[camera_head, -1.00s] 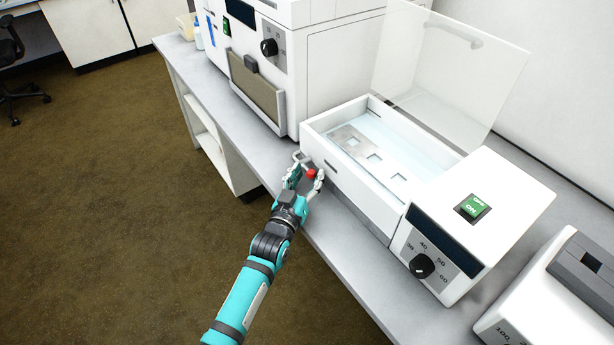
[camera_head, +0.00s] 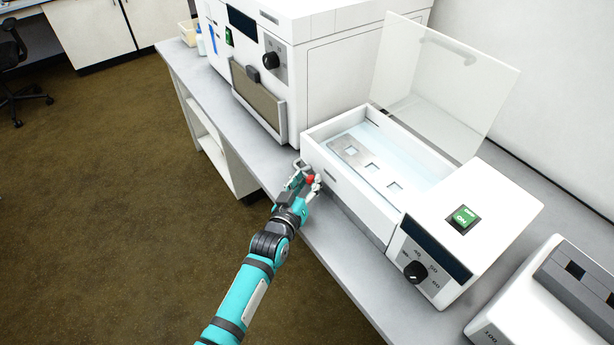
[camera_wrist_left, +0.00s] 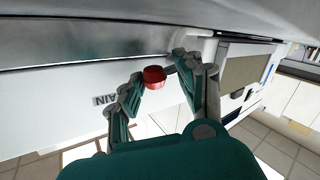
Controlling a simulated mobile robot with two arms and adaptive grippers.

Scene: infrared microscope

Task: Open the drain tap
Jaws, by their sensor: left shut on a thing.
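The drain tap has a red knob (camera_head: 311,180) at the left front corner of the white water bath (camera_head: 352,205). My left gripper (camera_head: 306,180) is at the tap, its fingers either side of the red knob. In the left wrist view the red knob (camera_wrist_left: 154,77) sits between the two fingers of the gripper (camera_wrist_left: 156,82), and the lettering "AIN" shows upside down on the bath wall beside it. The gripper is shut on the tap. The tap's stem is mostly hidden. The bath holds clear water and a metal rack, and its clear lid stands raised. My right gripper is not in view.
A large white instrument (camera_head: 335,75) with a dial stands behind the bath. Another white device (camera_head: 560,295) stands at the right. The grey bench top (camera_head: 330,240) has a narrow free strip along its front edge. Open floor lies to the left.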

